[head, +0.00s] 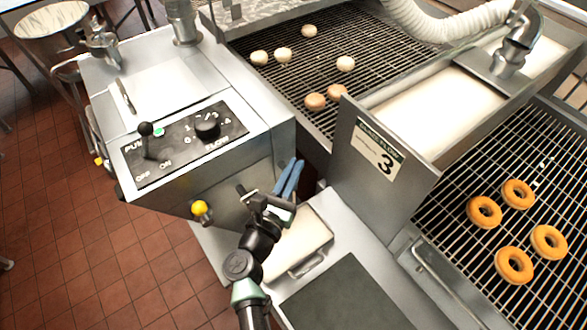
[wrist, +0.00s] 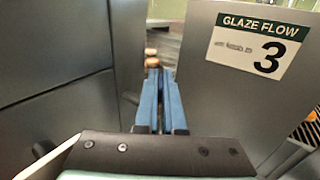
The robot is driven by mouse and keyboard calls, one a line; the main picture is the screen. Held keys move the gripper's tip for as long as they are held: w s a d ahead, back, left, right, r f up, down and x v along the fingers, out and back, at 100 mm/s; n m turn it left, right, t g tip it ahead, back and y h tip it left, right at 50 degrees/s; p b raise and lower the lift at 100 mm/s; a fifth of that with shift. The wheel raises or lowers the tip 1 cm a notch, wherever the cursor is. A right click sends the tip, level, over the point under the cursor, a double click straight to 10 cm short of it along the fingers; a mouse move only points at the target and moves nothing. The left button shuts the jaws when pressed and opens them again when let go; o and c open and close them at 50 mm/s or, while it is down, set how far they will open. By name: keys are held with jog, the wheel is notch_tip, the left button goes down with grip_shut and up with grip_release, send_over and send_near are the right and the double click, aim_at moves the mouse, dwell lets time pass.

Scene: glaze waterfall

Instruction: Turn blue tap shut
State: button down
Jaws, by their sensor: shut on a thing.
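My gripper (head: 289,178) reaches with two long blue fingers into the narrow gap between the steel machine body and the panel marked 3. In the wrist view the blue fingers (wrist: 160,95) run forward nearly side by side, with only a slim space between them. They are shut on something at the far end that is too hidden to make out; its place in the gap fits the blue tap. No separate blue tap handle shows clearly in either view. A yellow-knobbed tap (head: 201,208) stands on the machine's front, left of my gripper.
The glaze flow panel (head: 375,150) stands close on the right; the machine wall (wrist: 60,90) is close on the left. A white tray (head: 305,245) lies below my gripper. A control panel (head: 185,143) is on top. Donuts (head: 517,193) rest on racks.

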jog(key=shift+m+h, duration=0.3)
jog(key=shift+h, duration=0.1)
jog(key=c, duration=1)
grip_release()
jog(key=shift+s, duration=0.1)
jog(key=shift+b+v, duration=1.25)
jog(key=shift+v, duration=5.2)
jog(key=shift+r, duration=0.2)
